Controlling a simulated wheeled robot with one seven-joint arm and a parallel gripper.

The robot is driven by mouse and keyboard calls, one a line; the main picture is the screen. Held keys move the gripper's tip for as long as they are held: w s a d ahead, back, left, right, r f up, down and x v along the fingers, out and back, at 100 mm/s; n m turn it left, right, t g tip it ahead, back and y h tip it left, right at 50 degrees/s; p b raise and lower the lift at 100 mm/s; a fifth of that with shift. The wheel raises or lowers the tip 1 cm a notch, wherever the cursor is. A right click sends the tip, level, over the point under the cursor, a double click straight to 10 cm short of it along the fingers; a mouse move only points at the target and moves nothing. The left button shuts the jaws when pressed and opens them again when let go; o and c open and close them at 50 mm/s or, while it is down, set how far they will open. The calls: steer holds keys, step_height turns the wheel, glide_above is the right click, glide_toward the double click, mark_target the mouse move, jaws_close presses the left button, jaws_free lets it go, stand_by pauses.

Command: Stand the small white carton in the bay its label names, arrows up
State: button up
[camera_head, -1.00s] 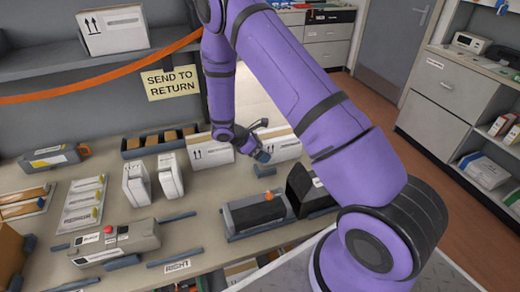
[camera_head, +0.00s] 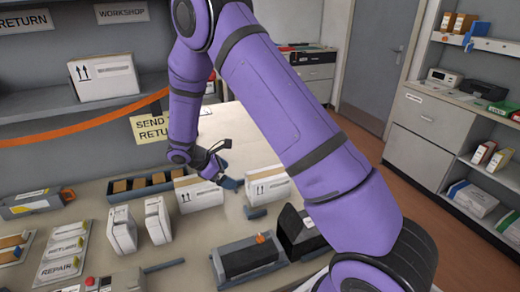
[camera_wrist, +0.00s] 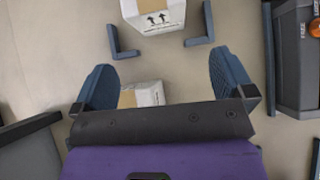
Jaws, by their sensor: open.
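White cartons with black up-arrows stand on the bench: a left one (camera_head: 200,194) and a right one (camera_head: 268,187) in the head view. I cannot tell which is the small carton, and their labels are too small to read. My gripper (camera_head: 228,180) is open above the bench between them. In the wrist view my gripper (camera_wrist: 165,82) has its fingers spread. One carton (camera_wrist: 145,95) shows partly behind the gripper body, the rest hidden.
Two slim white cartons (camera_head: 122,231) stand left of centre. A black tray (camera_head: 248,258) with an orange knob and a black box (camera_head: 298,235) sit near my arm. Trays labelled RETURN and REPAIR (camera_head: 60,265) lie left. A yellow sign (camera_head: 150,128) hangs behind.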

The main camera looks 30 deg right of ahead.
steer(key=s+d+r+m+t+y, duration=0.15)
steer(key=s+r+m, duration=0.35)
steer(key=r, duration=0.7)
steer(key=s+r+m+y, duration=0.3)
steer(key=s+r, duration=0.4)
steer(key=r, duration=0.4)
steer(key=s+r+m+t+y, duration=0.1)
steer(key=s+r+m+t, duration=0.1)
steer(key=s, duration=0.5)
steer(key=s+a+r+m+t+y, duration=0.1)
steer(key=s+r+m, duration=0.1)
steer(key=s+r, duration=0.3)
steer(key=s+r+m+t+y, duration=0.2)
steer(key=s+r+m, duration=0.1)
steer(key=s, duration=0.6)
steer(key=shift+a+r+t, duration=0.25)
steer(key=shift+r+t, duration=0.1)
steer(key=shift+r, duration=0.05)
steer(key=shift+w, duration=0.15)
